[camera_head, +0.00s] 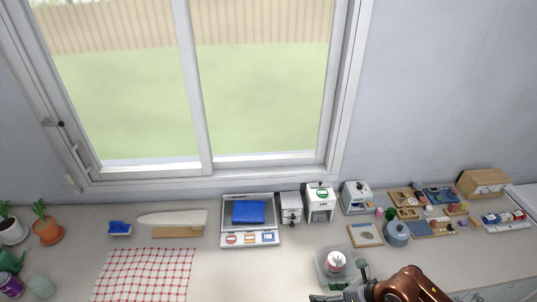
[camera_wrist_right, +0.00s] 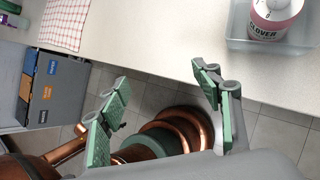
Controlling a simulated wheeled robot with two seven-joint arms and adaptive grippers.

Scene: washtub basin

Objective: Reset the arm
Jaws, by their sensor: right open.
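My right gripper (camera_head: 342,284) is at the bottom edge of the head view, at the end of a copper-coloured arm. In the right wrist view its two green-padded fingers (camera_wrist_right: 163,77) are spread wide with nothing between them. It hangs in front of the counter edge, with the tiled floor and copper parts of my own body below. My left arm and gripper are not in view.
A clear basin (camera_head: 320,270) holding a pink-and-white container (camera_head: 336,261) stands close beyond the right gripper. A checked cloth (camera_head: 145,275), a tray with a blue block (camera_head: 248,212), a grey-blue pot (camera_head: 397,234) and small boxes line the counter. Bare counter lies left of the basin.

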